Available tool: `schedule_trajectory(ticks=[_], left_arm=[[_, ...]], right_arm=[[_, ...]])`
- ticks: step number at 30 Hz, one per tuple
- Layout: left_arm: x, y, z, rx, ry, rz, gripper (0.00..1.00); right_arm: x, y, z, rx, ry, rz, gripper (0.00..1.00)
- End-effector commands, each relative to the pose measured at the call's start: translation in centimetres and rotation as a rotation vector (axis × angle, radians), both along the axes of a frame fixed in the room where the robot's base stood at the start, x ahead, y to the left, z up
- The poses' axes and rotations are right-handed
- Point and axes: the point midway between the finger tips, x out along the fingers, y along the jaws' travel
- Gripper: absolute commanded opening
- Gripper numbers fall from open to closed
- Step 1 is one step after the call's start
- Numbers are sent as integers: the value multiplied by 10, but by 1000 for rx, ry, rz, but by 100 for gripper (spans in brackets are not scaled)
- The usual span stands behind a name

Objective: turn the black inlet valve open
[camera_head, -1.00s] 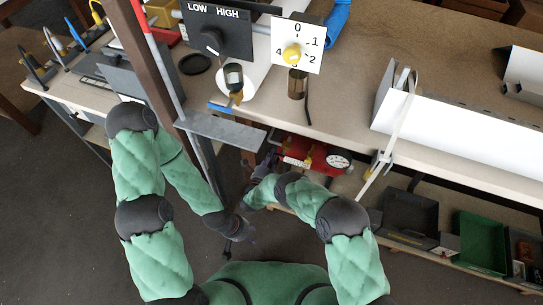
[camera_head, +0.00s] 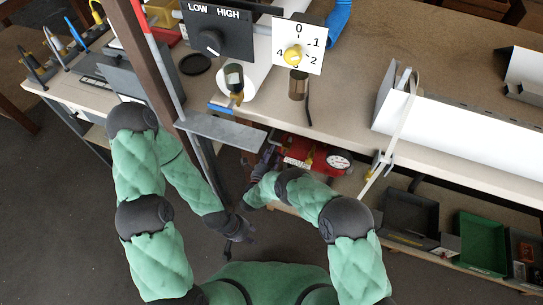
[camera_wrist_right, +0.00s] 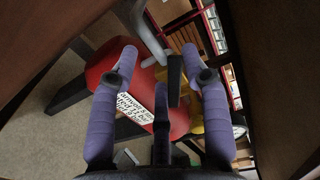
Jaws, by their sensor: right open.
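The red inlet unit (camera_head: 306,151) with a round white gauge (camera_head: 340,160) sits under the bench edge in the head view. In the right wrist view its red body (camera_wrist_right: 110,68) with a white printed label is close. A short black lever (camera_wrist_right: 174,75), which looks like the inlet valve handle, stands by a grey pipe (camera_wrist_right: 150,38). My right gripper (camera_wrist_right: 160,58) is open, its purple fingers on either side of the lever; contact cannot be told. It shows in the head view (camera_head: 266,160) beside the unit. My left gripper (camera_head: 238,236) hangs low, away from the unit; its fingers are too small to read.
A brown post (camera_head: 148,60) and grey bracket (camera_head: 222,131) stand left of the unit. The bench (camera_head: 340,120) overhangs it. Above are a LOW/HIGH panel (camera_head: 225,40) and a numbered dial plate (camera_head: 312,38). A lower shelf holds a green tray (camera_head: 482,240).

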Motion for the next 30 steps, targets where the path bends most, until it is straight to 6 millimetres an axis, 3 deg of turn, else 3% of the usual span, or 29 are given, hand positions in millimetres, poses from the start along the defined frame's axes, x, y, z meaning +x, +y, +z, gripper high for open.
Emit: schedule_trajectory(ticks=[1,6,13,21,30], left_arm=[[0,0,0,0,0,0,40],[0,0,1,0,0,0,40],[0,0,1,0,0,0,40],[0,0,0,0,0,0,40],[0,0,0,0,0,0,40]], right_arm=[[3,-1,15,-4,-18,-6,46],[5,0,45,-5,-26,-9,46],[4,0,71,-4,-20,-7,46],[3,0,85,-4,-15,-5,46],[3,0,85,-3,-14,-5,46]])
